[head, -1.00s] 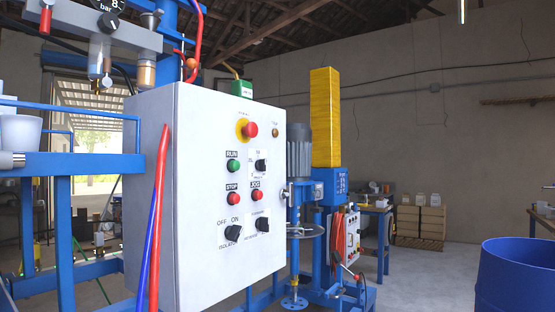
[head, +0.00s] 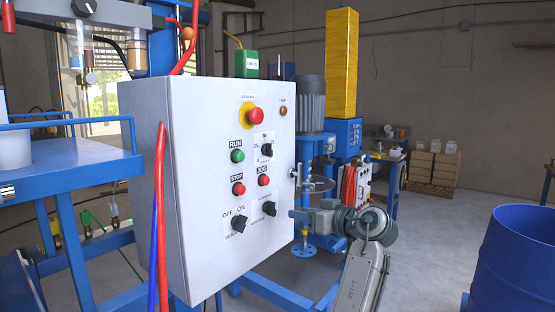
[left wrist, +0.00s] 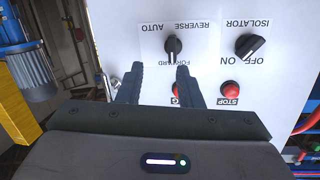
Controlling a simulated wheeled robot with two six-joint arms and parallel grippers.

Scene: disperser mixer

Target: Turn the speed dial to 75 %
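The control panel (head: 205,190) is a white box with several buttons and knobs. A black knob (head: 266,150) on a white scale plate, which looks like the speed dial, sits at the panel's upper right; the scale is too small to read. Below it is a black selector knob (head: 268,208), marked REVERSE, AUTO and FORWARD in the left wrist view (left wrist: 173,46), where the panel appears upside down. My left gripper (head: 293,214) is just right of the panel's lower edge. In the left wrist view its fingers (left wrist: 158,75) are apart and empty, near the selector. My right gripper is not in view.
A green RUN button (head: 238,156), red STOP button (head: 239,188), red JOG button (head: 264,181), emergency stop (head: 255,116) and isolator knob (head: 240,223) share the panel face. Red and blue hoses hang at its left.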

